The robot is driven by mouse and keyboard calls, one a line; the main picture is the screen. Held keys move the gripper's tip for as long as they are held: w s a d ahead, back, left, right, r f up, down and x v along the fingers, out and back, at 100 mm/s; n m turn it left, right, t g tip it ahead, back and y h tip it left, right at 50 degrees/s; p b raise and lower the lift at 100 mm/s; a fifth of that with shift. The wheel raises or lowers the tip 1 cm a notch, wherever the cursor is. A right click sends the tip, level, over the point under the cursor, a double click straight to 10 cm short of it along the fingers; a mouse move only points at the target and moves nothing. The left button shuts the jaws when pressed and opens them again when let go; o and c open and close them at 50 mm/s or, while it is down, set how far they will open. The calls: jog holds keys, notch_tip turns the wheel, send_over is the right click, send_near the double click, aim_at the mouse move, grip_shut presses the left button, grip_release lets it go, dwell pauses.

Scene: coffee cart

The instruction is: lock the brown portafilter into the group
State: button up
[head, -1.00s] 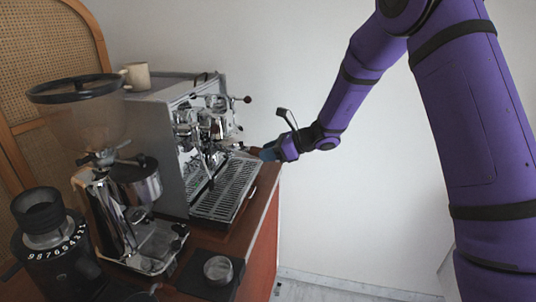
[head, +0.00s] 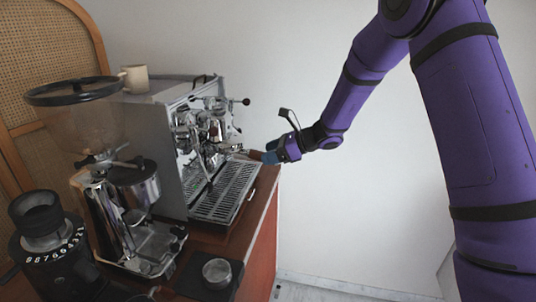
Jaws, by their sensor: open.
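The espresso machine (head: 170,135) stands on the cart, with its chrome group (head: 212,128) on the front above the drip tray. A small brown piece, seemingly the brown portafilter's handle (head: 255,154), shows between the machine's front and my gripper. The portafilter's basket end is too small and hidden to tell, so I cannot see how it sits in the group. My gripper (head: 270,154), with blue fingers, is open at the outer end of this handle. I cannot tell whether the fingers touch it.
A grinder (head: 140,190) with a large hopper stands left of the machine, and a dark grinder (head: 45,240) is in the front left corner. A metal cup (head: 217,271) sits on a black mat. A mug (head: 134,78) is on top of the machine.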

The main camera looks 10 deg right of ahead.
jog(key=v, duration=0.9)
jog(key=shift+d+r, duration=0.2)
jog(key=shift+d, duration=0.1)
jog(key=shift+s, duration=0.15)
jog(key=s+d+r+n+g+h, duration=0.1)
jog(key=s+r+n+h, duration=0.1)
jog(key=s+r+n, duration=0.55)
jog(key=s+r+n+g+h, duration=0.1)
jog(key=s+r+n+h, duration=0.2)
jog(key=s, duration=0.7)
jog(key=s+d+r+n+t+h, duration=0.1)
jog(key=s+d+n+h, duration=0.1)
jog(key=s, duration=0.4)
jog(key=s+d+r+n+t+h, duration=0.1)
jog(key=s+d+r+n+h, duration=0.1)
jog(key=s, duration=0.5)
jog(key=s+d+r+n+t+h, duration=0.1)
jog(key=s+d+n+h, duration=0.2)
jog(key=s+d+n, duration=0.3)
jog(key=shift+s+r+n, duration=0.3)
jog(key=shift+s+n, duration=0.25)
jog(key=shift+s, duration=0.15)
jog(key=shift+c, duration=0.3)
